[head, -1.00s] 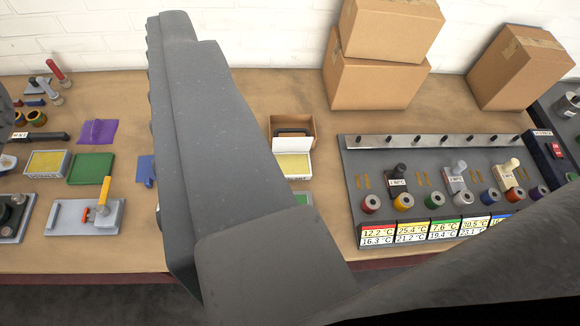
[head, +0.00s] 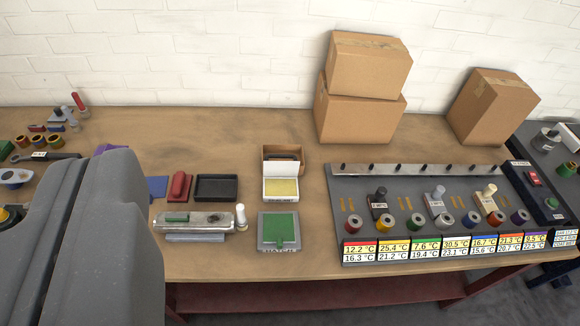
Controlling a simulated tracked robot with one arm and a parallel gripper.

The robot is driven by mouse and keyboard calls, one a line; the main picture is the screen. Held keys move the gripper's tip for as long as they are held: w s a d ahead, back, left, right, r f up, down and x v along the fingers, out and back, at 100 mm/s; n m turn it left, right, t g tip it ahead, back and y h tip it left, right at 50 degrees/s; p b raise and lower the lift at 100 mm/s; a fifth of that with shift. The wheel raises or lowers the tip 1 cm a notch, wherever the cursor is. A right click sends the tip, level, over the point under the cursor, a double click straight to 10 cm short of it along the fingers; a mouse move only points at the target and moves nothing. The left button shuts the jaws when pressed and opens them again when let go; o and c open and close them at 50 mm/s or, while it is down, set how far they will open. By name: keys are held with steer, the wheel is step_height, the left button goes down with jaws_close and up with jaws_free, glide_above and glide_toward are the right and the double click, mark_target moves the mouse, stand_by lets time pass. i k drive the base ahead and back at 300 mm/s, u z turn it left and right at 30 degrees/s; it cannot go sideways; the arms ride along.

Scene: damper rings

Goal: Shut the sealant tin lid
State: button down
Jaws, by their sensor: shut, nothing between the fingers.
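I cannot make out for sure which thing is the sealant tin; no label reads clearly enough. A small white box (head: 265,189) with a yellow inside stands near the middle of the bench. A pale upright strip is at its back edge, and I cannot tell if it is a raised lid. In front of it is a flat grey case (head: 262,243) with a green panel and a small green tab. A large grey part of my own arm fills the lower left. My gripper's fingertips do not show.
An open brown carton (head: 268,153) stands behind the white box. A black tray (head: 216,188), a red block (head: 179,186) and a metal fixture (head: 192,223) lie to the left. A grey panel (head: 350,205) with rings and temperature tags is at right. Large cardboard boxes (head: 360,112) stand behind.

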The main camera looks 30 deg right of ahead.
mark_target(271, 169)
steer(key=z, duration=0.25)
steer(key=i, duration=1.15)
steer(key=z, duration=0.35)
